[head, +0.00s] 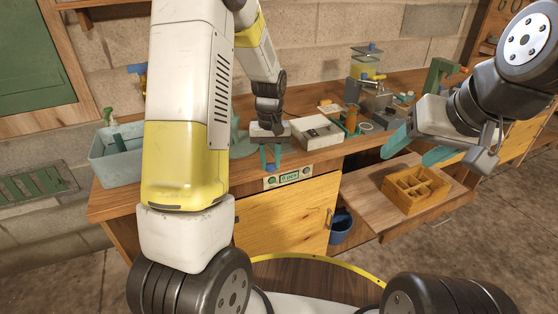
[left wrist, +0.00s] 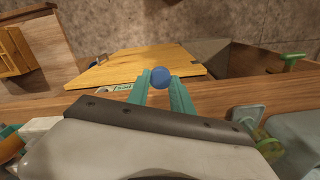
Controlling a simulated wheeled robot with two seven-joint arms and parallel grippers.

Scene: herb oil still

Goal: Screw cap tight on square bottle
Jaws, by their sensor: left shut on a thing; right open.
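My left gripper (head: 271,157) reaches down at the front edge of the workbench, its teal fingers shut on a small blue cap (head: 270,167). In the left wrist view the round blue cap (left wrist: 160,77) sits between the fingertips of the left gripper (left wrist: 164,82). My right gripper (head: 416,148) is at the right, its teal fingers spread apart and empty, above the pull-out board. I cannot make out the square bottle for certain; an amber vessel (head: 352,117) stands on the bench among other items. No bottle shows under the held cap.
A wooden compartment box (head: 416,188) rests on the pull-out board (head: 365,191). A white tray (head: 318,131) and a still-like apparatus (head: 374,98) stand on the bench. A pale basin (head: 118,166) is at the left. A counter display (head: 289,178) is on the bench front.

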